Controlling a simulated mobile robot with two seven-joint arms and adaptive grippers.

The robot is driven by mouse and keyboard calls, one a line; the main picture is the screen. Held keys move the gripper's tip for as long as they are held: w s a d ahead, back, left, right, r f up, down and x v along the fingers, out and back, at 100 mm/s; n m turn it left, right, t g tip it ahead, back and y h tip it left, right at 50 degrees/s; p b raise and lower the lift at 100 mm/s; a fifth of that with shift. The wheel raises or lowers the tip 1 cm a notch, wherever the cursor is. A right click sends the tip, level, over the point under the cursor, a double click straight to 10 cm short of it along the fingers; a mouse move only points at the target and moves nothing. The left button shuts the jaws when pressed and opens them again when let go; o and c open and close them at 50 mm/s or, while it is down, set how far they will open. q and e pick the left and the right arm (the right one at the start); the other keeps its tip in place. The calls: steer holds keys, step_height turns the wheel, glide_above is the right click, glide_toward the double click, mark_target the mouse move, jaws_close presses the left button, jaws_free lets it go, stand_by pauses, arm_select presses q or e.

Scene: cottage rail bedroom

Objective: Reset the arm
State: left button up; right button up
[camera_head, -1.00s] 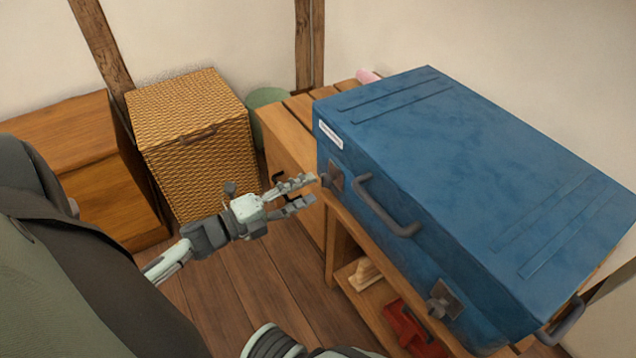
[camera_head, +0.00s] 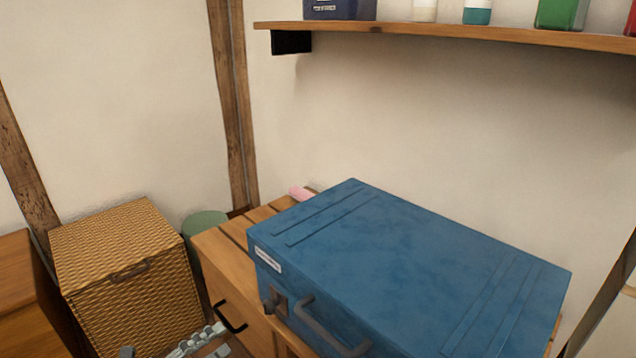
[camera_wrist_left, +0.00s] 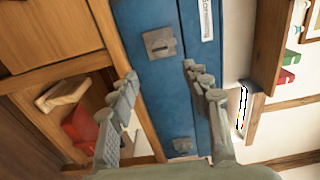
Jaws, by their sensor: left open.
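My left gripper (camera_head: 201,343) shows at the bottom edge of the head view, in front of the wooden bench and left of the blue suitcase. In the left wrist view its two fingers (camera_wrist_left: 163,92) are spread apart with nothing between them, and the blue suitcase (camera_wrist_left: 170,100) with its metal latches lies beyond them. The closed blue suitcase (camera_head: 400,255) lies flat on the bench, its dark handle (camera_head: 328,325) facing me. My right gripper is in neither view now.
A wicker hamper (camera_head: 125,275) and a green bin (camera_head: 203,223) stand at the left. The wooden bench (camera_head: 225,262) has a drawer handle. A wall shelf (camera_head: 450,32) with bottles hangs above. In the left wrist view, a red item (camera_wrist_left: 80,126) sits on the lower shelf.

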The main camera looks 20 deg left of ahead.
arm_select(q)
steer(key=w+a+f+n+g+y+p, duration=0.15)
steer(key=w+f+n+g+y, duration=0.25)
steer(key=f+n+y, duration=0.75)
steer(key=s+d+f+n+g+h, duration=0.2)
steer(key=s+d+n+g+h, duration=0.1)
steer(key=s+d+n+g, duration=0.6)
steer(key=shift+s+d+f+g+p, duration=0.35)
steer(key=shift+s+d, duration=0.55)
steer(key=shift+s, duration=0.3)
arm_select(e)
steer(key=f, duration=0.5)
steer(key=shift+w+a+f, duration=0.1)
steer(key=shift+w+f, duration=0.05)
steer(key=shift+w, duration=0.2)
